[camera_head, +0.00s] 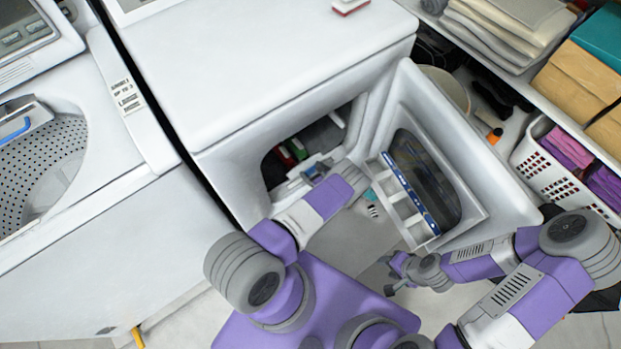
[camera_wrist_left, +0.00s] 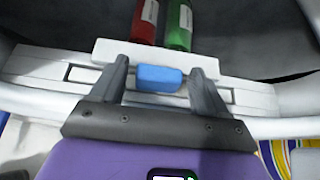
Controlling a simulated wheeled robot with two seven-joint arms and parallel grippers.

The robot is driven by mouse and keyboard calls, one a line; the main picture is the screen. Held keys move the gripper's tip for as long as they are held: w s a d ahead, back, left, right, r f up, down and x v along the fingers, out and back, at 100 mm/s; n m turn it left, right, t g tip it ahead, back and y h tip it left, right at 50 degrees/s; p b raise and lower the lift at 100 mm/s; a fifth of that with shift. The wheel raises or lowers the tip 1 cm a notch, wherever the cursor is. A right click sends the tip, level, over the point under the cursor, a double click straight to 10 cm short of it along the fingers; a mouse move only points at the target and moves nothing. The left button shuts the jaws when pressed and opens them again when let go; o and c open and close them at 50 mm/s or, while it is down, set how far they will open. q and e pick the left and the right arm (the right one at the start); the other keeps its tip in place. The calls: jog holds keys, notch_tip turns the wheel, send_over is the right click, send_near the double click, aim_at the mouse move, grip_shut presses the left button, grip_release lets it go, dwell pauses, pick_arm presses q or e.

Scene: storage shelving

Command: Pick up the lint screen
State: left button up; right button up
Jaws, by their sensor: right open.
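The lint screen shows in the left wrist view as a white slotted piece (camera_wrist_left: 110,50) with a blue handle block (camera_wrist_left: 160,78), at the mouth of the dryer opening. My left gripper (camera_wrist_left: 162,68) has one finger on each side of the blue block, with small gaps visible, so it looks open around it. In the head view my left gripper (camera_head: 316,172) reaches into the dryer opening and hides most of the lint screen. My right gripper (camera_head: 393,275) is open and empty, low in front of the open door.
The white dryer (camera_head: 265,60) has its door (camera_head: 480,150) swung open to the right. Red (camera_wrist_left: 146,22) and green (camera_wrist_left: 178,25) items lie inside. A shelf with towels and a white basket (camera_head: 560,175) stands right. A washer (camera_head: 60,240) stands left.

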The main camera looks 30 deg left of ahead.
pick_arm(q)
jog(key=c, duration=1.3)
jog(key=shift+o, duration=0.2)
